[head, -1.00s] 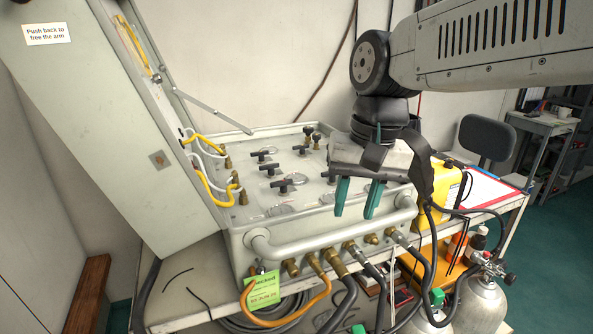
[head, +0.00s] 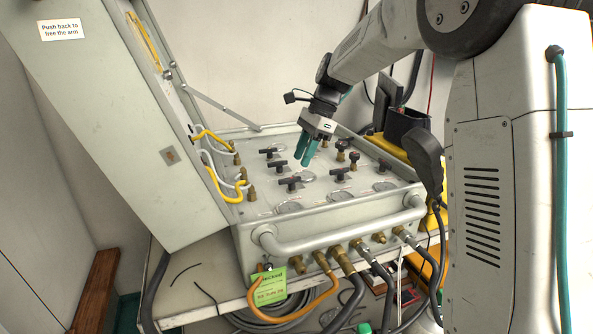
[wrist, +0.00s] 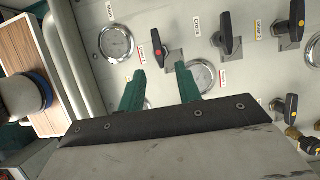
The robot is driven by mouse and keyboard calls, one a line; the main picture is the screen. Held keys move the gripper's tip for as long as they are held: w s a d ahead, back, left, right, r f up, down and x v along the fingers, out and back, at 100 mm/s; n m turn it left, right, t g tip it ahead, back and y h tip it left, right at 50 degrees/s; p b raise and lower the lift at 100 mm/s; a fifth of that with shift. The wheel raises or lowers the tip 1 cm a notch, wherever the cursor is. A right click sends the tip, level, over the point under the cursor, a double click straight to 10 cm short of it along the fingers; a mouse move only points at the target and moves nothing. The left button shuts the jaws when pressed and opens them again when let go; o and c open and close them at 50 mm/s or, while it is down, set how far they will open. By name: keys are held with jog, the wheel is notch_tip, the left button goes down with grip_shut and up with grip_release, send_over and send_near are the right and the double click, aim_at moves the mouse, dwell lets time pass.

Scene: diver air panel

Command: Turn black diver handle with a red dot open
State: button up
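The black handle with a red dot (wrist: 159,47) is on the grey panel in the wrist view, upper middle. It points roughly up and down in that view, with the dot near its upper end. My gripper (wrist: 160,69) is open, its two green fingers apart and empty. The fingertips appear just below the handle in that view, one to each side; I see no contact. In the head view my gripper (head: 305,163) hangs over the middle of the panel (head: 245,208), among several black handles. The red dot is too small to make out there.
Other black handles with yellow or orange dots (wrist: 229,35) stand to the right in the wrist view. Round gauges (wrist: 116,43) lie between them. The open cabinet lid (head: 115,125) rises at left, with yellow hoses (head: 222,190) beside it. A rail (head: 335,232) runs along the front.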

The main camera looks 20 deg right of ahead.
aim_at(294, 177)
jog(key=x, duration=0.5)
grip_shut()
